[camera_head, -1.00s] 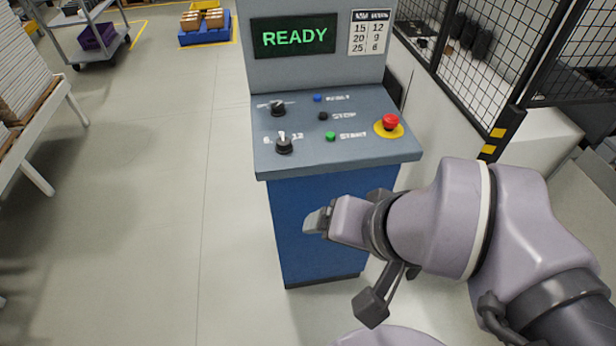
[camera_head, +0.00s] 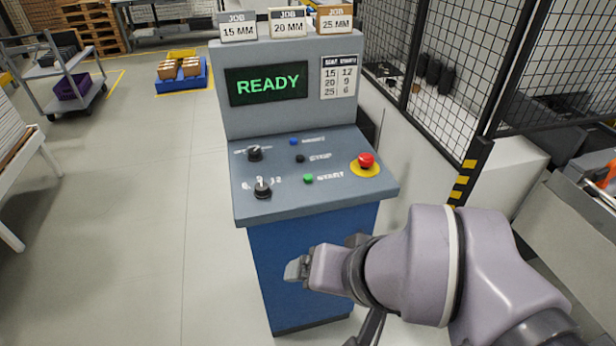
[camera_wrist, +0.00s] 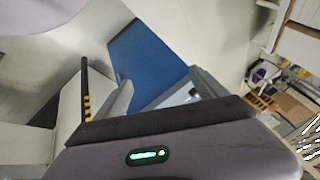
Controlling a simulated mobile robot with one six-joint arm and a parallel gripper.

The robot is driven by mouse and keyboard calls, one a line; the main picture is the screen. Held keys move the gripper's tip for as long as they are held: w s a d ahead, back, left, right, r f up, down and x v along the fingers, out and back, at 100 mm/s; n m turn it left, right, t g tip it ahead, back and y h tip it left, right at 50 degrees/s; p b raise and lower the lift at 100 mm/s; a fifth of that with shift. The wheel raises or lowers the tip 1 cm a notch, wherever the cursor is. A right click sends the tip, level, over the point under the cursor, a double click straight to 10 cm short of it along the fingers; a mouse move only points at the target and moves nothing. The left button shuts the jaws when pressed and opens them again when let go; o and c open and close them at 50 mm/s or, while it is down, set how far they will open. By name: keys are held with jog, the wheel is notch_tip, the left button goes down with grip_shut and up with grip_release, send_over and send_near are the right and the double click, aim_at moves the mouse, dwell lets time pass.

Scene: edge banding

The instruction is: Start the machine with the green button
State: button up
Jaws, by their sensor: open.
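The green start button (camera_head: 308,179) is on the sloped grey panel of the machine console (camera_head: 310,250), beside white START lettering. The console's screen (camera_head: 266,84) reads READY in green. My gripper (camera_head: 297,269) is in front of the console's blue lower body, below the panel edge and apart from the button. Its jaws are open, and I see nothing between them. In the wrist view the blue console body (camera_wrist: 145,62) shows tilted; the button is not visible there.
A red emergency stop (camera_head: 366,161) sits right of the button. A blue button (camera_head: 294,142), a black stop button (camera_head: 300,158) and two black knobs (camera_head: 262,188) share the panel. Job cards (camera_head: 287,23) stand on top.

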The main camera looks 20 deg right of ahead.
grip_shut()
dwell(1.5)
